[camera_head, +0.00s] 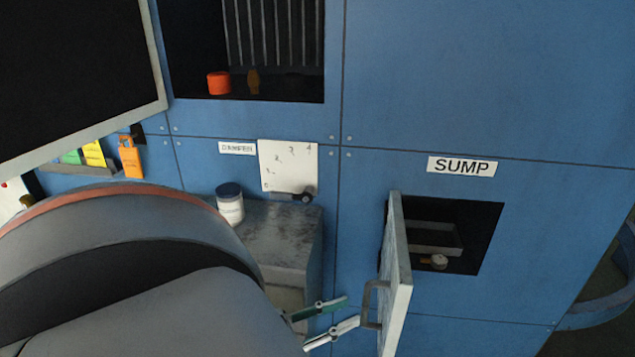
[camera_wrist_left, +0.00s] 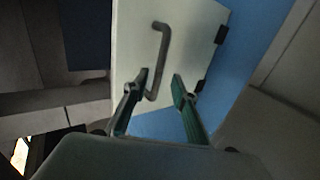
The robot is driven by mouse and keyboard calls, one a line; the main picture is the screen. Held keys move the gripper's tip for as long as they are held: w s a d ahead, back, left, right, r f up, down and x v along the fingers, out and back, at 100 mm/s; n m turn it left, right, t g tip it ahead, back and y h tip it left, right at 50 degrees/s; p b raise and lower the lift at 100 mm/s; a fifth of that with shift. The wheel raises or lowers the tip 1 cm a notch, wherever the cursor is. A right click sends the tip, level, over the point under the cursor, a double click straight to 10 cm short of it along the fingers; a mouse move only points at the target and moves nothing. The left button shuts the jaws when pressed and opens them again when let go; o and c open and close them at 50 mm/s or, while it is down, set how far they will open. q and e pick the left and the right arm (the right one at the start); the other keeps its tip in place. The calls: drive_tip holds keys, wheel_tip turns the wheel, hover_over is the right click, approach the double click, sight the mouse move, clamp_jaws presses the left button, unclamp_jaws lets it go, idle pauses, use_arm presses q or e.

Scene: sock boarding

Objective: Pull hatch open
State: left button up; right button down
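The hatch (camera_head: 399,262) is a pale door at the SUMP opening (camera_head: 478,238). It stands swung well open, hinged at the opening's left side. Its grey bar handle (camera_head: 371,303) faces left; the handle also shows in the left wrist view (camera_wrist_left: 163,50), on the pale hatch panel (camera_wrist_left: 195,25). My left gripper (camera_head: 350,310) is open beside the handle. In the left wrist view its fingers (camera_wrist_left: 162,82) are apart, with the handle's lower end near the left fingertip. I cannot tell whether they touch. My right gripper is not in view.
A grey ledge (camera_head: 280,235) with a dark-lidded white jar (camera_head: 230,205) juts out left of the hatch. A dark screen (camera_head: 75,70) fills the upper left.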

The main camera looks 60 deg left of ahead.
use_arm(q)
drive_tip(key=s+a, duration=0.1)
drive_tip(key=s, duration=0.5)
idle(0.5)
